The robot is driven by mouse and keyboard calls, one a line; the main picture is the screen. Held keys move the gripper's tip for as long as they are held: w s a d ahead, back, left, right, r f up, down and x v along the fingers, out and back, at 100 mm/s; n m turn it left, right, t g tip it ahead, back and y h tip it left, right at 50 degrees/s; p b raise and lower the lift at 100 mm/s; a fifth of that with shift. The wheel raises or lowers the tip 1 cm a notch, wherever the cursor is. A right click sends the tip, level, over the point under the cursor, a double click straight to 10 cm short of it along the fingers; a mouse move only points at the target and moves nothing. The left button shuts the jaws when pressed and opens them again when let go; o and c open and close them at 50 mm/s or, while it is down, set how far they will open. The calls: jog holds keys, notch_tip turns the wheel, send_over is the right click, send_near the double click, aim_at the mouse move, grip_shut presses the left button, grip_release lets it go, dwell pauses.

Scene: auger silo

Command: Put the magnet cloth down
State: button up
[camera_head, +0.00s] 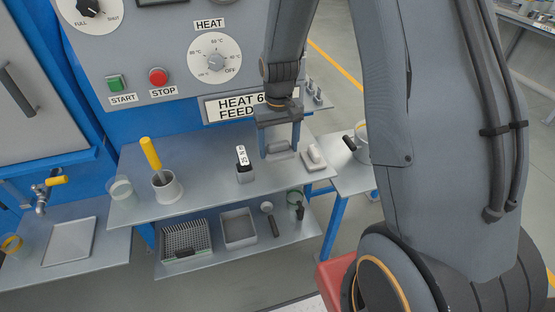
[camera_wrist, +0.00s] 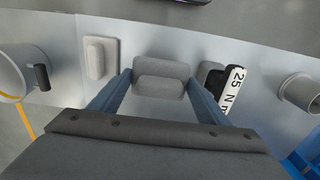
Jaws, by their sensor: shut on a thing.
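My gripper (camera_head: 279,150) points down over the right part of the upper steel shelf (camera_head: 208,182), near its back. Its two blue fingers are shut on a grey, folded-looking pad, which I take to be the magnet cloth (camera_head: 279,146). In the wrist view the cloth (camera_wrist: 160,72) sits between the fingertips, with a rounded upper part and a second part below it. It is at or just above the shelf; I cannot tell whether it touches.
A pale block (camera_head: 313,156) lies just right of my gripper. Farther left are a cup with a yellow handle (camera_head: 166,187) and a clear beaker (camera_head: 121,188). The shelf's front middle is clear.

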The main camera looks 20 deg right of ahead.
aim_at(279, 143)
jog(key=shift+f+p, duration=0.55)
jog(key=shift+f, duration=2.5)
jog(key=shift+f, duration=0.2)
jog(key=o, duration=0.9)
jog(key=shift+r, duration=0.1)
notch_tip(279, 143, up, 12)
jog(key=b, duration=0.2)
jog(key=shift+b, duration=0.3)
jog(key=shift+s+r, duration=0.1)
jog(key=shift+t, duration=0.4)
jog(key=s+r, duration=0.1)
jog(key=s, duration=0.4)
jog(key=s+r, duration=0.1)
jog(key=s, duration=0.5)
jog(key=s+r, duration=0.1)
jog(key=s, duration=0.5)
